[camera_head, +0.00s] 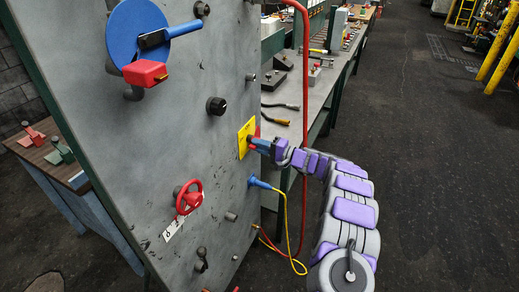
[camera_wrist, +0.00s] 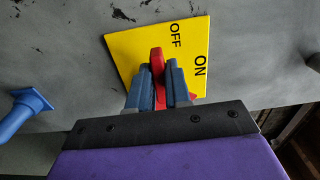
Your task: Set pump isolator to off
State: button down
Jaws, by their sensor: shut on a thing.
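The pump isolator is a red handle (camera_wrist: 157,56) on a yellow plate (camera_wrist: 128,47) marked OFF and ON. The plate also shows in the head view (camera_head: 243,143), on the right part of the grey panel. My gripper (camera_wrist: 161,82) has its blue-grey fingers shut on the red handle, one on each side. The handle's visible end lies beside the OFF word in the wrist view, with ON farther to the right. The handle's base is hidden by the fingers. In the head view my gripper (camera_head: 260,145) reaches the plate from the right.
The grey panel (camera_head: 150,130) also carries a blue disc with a lever (camera_head: 184,29), a black knob (camera_head: 216,106), a red handwheel (camera_head: 188,197) and a blue plug (camera_head: 260,183) with a yellow cable. A red hose (camera_head: 305,90) hangs behind my gripper. The floor at right is open.

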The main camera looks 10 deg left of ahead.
jog(key=shift+s+a+f, duration=0.1)
jog(key=shift+f, duration=0.15)
jog(key=c, duration=1.2)
grip_release()
jog(key=shift+c, duration=0.2)
jog(key=shift+o, duration=0.8)
jog(key=shift+a+r, duration=0.1)
jog(key=p+v, duration=0.3)
jog(key=v, duration=1.4)
jog(key=shift+d, duration=0.2)
